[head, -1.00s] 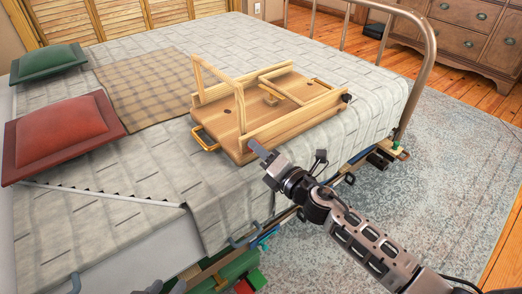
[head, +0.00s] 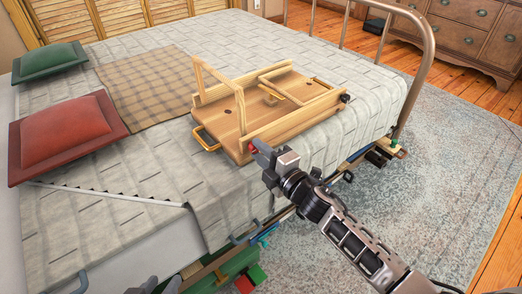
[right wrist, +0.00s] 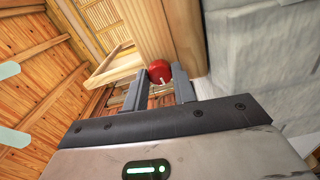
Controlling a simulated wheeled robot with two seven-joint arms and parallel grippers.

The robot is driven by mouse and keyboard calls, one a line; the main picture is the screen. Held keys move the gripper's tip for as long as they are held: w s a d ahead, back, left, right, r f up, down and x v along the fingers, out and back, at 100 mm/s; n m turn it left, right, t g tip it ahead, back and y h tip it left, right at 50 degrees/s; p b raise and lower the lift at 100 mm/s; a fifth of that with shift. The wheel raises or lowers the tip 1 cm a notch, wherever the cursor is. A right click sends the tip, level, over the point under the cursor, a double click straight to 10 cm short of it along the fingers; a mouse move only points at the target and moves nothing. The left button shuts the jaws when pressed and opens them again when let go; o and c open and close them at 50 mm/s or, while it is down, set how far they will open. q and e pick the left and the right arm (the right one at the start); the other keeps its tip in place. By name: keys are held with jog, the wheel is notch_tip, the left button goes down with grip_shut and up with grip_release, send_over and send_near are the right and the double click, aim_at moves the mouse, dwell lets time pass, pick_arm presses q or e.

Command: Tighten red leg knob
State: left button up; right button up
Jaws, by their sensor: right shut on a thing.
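A wooden folding bed tray (head: 236,122) lies on the bed with its underside up. One leg frame (head: 218,76) stands raised at its left; the other (head: 300,101) lies low. The red knob (head: 254,150) is at the tray's near corner, mostly hidden by my right gripper (head: 257,147). In the right wrist view the red knob (right wrist: 160,71) sits between the fingertips of my right gripper (right wrist: 160,84), against a wooden rail. My right gripper is shut on it. Only grey tips of what seems my left gripper (head: 157,286) show at the bottom edge; its opening is unclear.
A red cushion (head: 66,132), a green cushion (head: 50,61) and a checked blanket (head: 148,92) lie on the bed left of the tray. A metal bed rail (head: 423,70) rises at the right. Several items hang along the bed's near side. Rug floor at right is open.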

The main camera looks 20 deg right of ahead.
pick_arm(q)
jog(key=shift+s+f, duration=0.15)
dwell(0.3)
pick_arm(e)
jog(key=o, duration=1)
pick_arm(q)
jog(key=shift+a+r+p, duration=0.15)
jog(key=shift+r+p, duration=0.15)
jog(key=shift+r, duration=0.3)
jog(key=shift+a+r+p, duration=0.15)
jog(key=shift+r+p, duration=0.1)
jog(key=shift+r, duration=0.3)
pick_arm(e)
jog(key=v, duration=1.6)
pick_arm(q)
jog(key=shift+f, duration=0.15)
